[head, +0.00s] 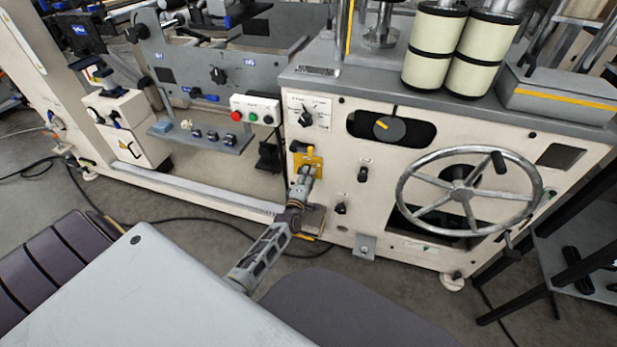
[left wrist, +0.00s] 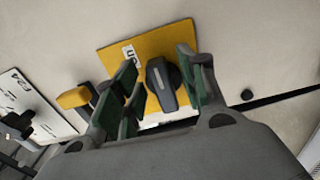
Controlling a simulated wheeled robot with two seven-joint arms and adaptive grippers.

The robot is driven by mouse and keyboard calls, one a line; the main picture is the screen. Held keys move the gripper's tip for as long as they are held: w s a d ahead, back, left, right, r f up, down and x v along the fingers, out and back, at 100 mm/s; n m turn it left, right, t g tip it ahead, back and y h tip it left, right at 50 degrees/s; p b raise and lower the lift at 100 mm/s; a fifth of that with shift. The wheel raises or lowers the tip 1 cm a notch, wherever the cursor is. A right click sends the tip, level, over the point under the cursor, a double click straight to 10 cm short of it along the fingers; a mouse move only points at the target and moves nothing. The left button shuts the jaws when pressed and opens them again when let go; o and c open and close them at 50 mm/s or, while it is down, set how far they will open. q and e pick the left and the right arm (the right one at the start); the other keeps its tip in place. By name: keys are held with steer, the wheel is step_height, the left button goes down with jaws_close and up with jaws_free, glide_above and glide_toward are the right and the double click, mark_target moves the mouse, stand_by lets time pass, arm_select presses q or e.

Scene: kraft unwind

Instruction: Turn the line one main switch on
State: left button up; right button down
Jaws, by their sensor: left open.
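The main switch is a dark rotary knob (left wrist: 162,84) on a yellow plate (left wrist: 112,55) fixed to the cream machine front. The yellow plate also shows in the head view (head: 308,158), partly hidden by my gripper. My left gripper (left wrist: 160,88) is open, with one green-padded finger on each side of the knob. I cannot tell whether the fingers touch it. In the head view my left gripper (head: 303,178) is at the plate. Part of a label shows on the plate beside the knob. My right gripper is not in view.
A large handwheel (head: 468,190) stands out from the machine front at the right. A selector knob (head: 306,117) sits above the yellow plate, and a small button box (head: 255,110) is at its upper left. A small black knob (head: 341,208) is at lower right.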

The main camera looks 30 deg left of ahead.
arm_select(q)
steer(key=v, duration=1.1)
steer(key=shift+s, duration=0.2)
steer(key=shift+f, duration=0.15)
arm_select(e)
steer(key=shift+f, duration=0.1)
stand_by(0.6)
